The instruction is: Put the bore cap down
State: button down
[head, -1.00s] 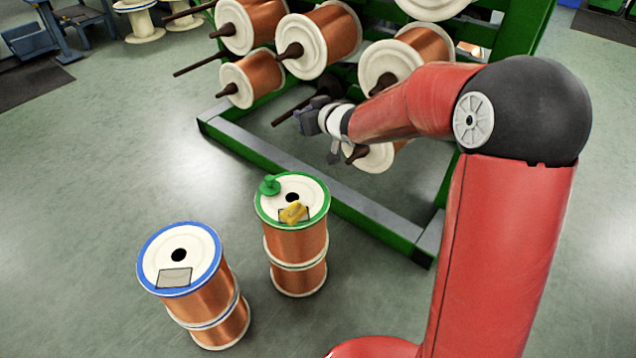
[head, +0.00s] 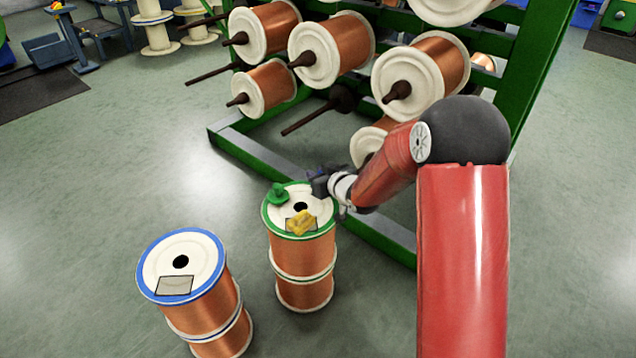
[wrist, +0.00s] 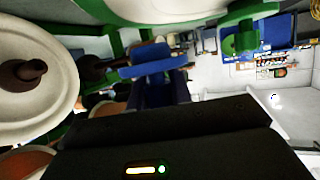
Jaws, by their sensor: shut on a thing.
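My gripper (head: 322,182) is beside the right far edge of the green-rimmed spool's top, seemingly a little above it. It is shut on a blue bore cap (wrist: 155,62), whose wide flange and narrower stem show in the wrist view. In the head view the cap is a small dark blue patch, mostly hidden. A green cap (head: 277,193) stands on the green-rimmed spool stack (head: 302,255), at the left of its top; it also shows inverted in the wrist view (wrist: 240,40). The blue-rimmed spool stack (head: 205,305) stands to the left, its bore open and its top free of caps.
A yellow object (head: 301,222) lies on the green-rimmed spool near its label. The green creel rack (head: 262,155) with copper spools and dark spindles stands behind my gripper. Floor is clear around the two stacks. White spools (head: 155,30) stand far back left.

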jog(key=shift+f, duration=1.35)
jog(key=shift+f, duration=0.2)
jog(key=c, duration=1.3)
grip_release()
jog(key=shift+o, duration=0.2)
jog(key=shift+r, duration=0.1)
